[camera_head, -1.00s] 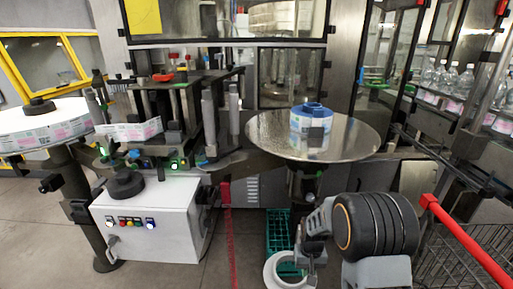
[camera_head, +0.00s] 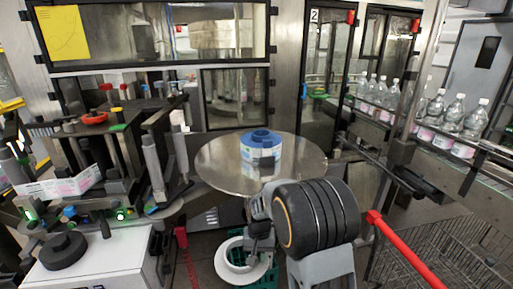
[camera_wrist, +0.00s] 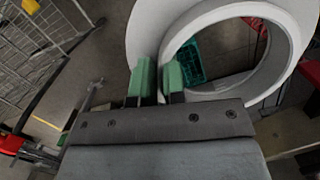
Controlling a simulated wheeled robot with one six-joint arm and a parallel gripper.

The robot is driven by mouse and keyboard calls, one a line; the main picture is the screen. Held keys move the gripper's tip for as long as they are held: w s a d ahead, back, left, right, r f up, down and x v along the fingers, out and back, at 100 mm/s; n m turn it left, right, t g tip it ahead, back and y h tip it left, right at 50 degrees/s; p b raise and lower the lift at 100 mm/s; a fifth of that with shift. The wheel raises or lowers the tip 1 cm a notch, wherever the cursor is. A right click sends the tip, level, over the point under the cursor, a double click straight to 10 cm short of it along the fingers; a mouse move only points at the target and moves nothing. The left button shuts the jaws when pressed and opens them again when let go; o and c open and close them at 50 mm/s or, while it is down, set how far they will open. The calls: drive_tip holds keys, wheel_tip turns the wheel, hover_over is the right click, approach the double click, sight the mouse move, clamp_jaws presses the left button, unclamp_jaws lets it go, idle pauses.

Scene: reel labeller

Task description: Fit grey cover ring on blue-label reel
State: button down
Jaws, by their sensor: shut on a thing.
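The pale grey cover ring (camera_head: 230,273) hangs in front of me, low in the head view; it fills the upper right of the wrist view (camera_wrist: 146,30). My gripper (camera_head: 262,250) is shut on the ring's band, with a green-padded fingertip on each side of it in the wrist view (camera_wrist: 159,80). The blue-label reel (camera_head: 261,148) stands on the round steel table (camera_head: 216,160), with a blue hub on top. The ring is nearer to me and lower in the picture than the reel, apart from it.
A green crate (camera_head: 268,278) stands on the floor behind the ring. A white cabinet with a black knob (camera_head: 62,251) is at lower left. A red-handled wire cart (camera_head: 405,250) is at right. Bottles (camera_head: 440,110) line a conveyor at right. Labeller machinery stands at left.

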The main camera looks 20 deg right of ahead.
drive_tip(key=s+d+r+m, duration=0.1)
drive_tip(key=d+r+m, duration=0.3)
drive_tip(key=r+m, duration=0.3)
drive_tip(key=s+d+r+m+t, duration=0.1)
drive_tip(key=d+r+m, duration=0.4)
drive_tip(key=r, duration=0.8)
drive_tip(key=s+d+r+m+t, duration=0.1)
drive_tip(key=s+d+r+m, duration=0.2)
drive_tip(key=r+m, duration=0.7)
drive_tip(key=shift+d+r, duration=0.55)
drive_tip(key=shift+d, duration=0.35)
